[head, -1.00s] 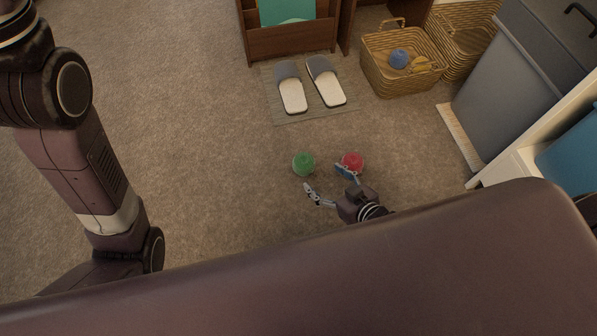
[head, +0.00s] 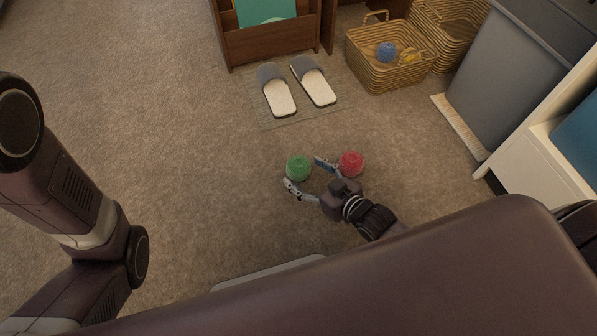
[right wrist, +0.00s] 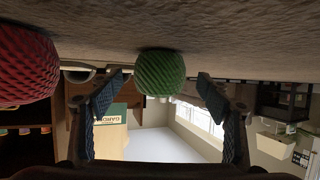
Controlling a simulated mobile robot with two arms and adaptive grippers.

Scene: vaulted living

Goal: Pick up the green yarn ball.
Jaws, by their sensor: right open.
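The green yarn ball (head: 298,168) lies on the carpet in the middle of the head view. It also shows in the right wrist view (right wrist: 160,73), between the two fingers and beyond their tips. A red yarn ball (head: 351,163) lies just to its right and shows at the left of the right wrist view (right wrist: 25,62). My right gripper (head: 305,173) is open and empty, its fingers pointing at the green ball, one finger lying between the two balls. Whether a finger touches the green ball I cannot tell. My left gripper is not visible; only my left arm shows.
A pair of slippers (head: 315,84) lies on a small mat (head: 270,121) beyond the balls. A wicker basket (head: 379,78) with a blue yarn ball (head: 387,51) stands farther back. A grey bin (head: 510,85) and white shelf (head: 535,165) stand at right. Carpet at left is clear.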

